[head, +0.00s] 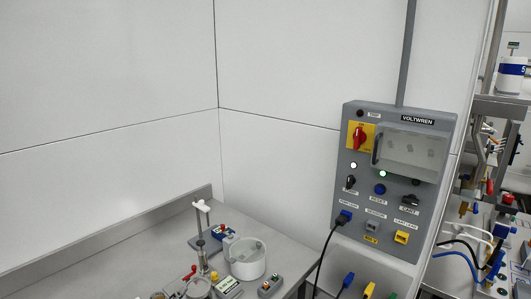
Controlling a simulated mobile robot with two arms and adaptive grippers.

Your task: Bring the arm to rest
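Neither of my grippers nor any part of my arms shows in the head view. Whether they are open or shut, and where they are, is hidden from this camera.
A grey control panel (386,215) with a red rotary switch (359,138) hangs on the wall, a black cable (321,262) plugged in. A metal bench (120,248) at lower left carries a white pot (247,264) and small devices. Piping and equipment (480,240) stand at right.

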